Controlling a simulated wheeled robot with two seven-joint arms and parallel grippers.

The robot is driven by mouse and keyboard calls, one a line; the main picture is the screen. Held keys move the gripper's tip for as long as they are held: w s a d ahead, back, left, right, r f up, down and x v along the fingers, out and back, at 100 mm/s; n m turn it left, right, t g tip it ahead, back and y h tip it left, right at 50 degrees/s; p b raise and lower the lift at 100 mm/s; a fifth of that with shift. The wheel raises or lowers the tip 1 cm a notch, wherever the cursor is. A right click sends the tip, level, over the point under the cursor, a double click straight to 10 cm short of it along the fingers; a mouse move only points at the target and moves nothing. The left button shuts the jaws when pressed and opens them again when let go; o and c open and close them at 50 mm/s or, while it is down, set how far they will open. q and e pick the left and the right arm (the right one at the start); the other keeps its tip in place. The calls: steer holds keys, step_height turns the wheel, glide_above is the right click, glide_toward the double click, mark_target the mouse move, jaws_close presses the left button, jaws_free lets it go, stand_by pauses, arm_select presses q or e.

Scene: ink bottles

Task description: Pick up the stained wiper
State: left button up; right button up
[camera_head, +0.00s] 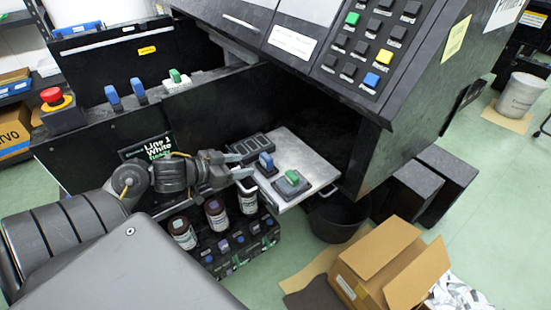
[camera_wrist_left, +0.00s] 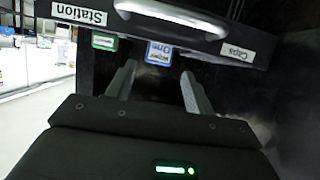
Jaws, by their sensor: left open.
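A metal shelf (camera_head: 318,168) juts from the black machine. A blue-topped piece (camera_head: 266,163) and a green-topped piece (camera_head: 291,178) on a dark base are on it. My left gripper (camera_head: 240,167) is open and empty, just left of the blue-topped piece, fingers pointing toward it. In the left wrist view a blue label reading "Wiper One" (camera_wrist_left: 160,53) shows beyond the finger gap (camera_wrist_left: 157,82); a green label (camera_wrist_left: 105,41) is left of it. I cannot tell which piece is the stained wiper; no stain is readable. My right gripper is not in view.
Brown bottles with white labels (camera_head: 183,233) stand below my left gripper, above a rack of small coloured pieces (camera_head: 240,243). A dark slotted block (camera_head: 250,146) lies behind the blue-topped piece. A black bin (camera_head: 337,217) and an open cardboard box (camera_head: 385,265) are on the floor.

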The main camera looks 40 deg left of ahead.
mark_target(263, 161)
arm_select(q)
steer(key=b+x, duration=0.1)
steer(key=x, duration=0.3)
steer(key=shift+a, duration=0.1)
steer(key=shift+w+d+f, duration=0.1)
steer(key=shift+w+d, duration=0.1)
steer(key=shift+w, duration=0.2)
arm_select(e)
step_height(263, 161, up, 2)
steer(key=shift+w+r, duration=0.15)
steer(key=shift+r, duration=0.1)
arm_select(q)
steer(key=b+x, duration=0.1)
steer(key=x, duration=0.3)
steer(key=shift+w, duration=0.15)
steer(key=shift+w+d, duration=0.2)
steer(key=shift+w, duration=0.3)
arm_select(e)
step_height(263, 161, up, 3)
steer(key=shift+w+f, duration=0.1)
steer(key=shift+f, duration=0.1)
arm_select(q)
steer(key=shift+c, duration=0.4)
steer(key=c, duration=0.7)
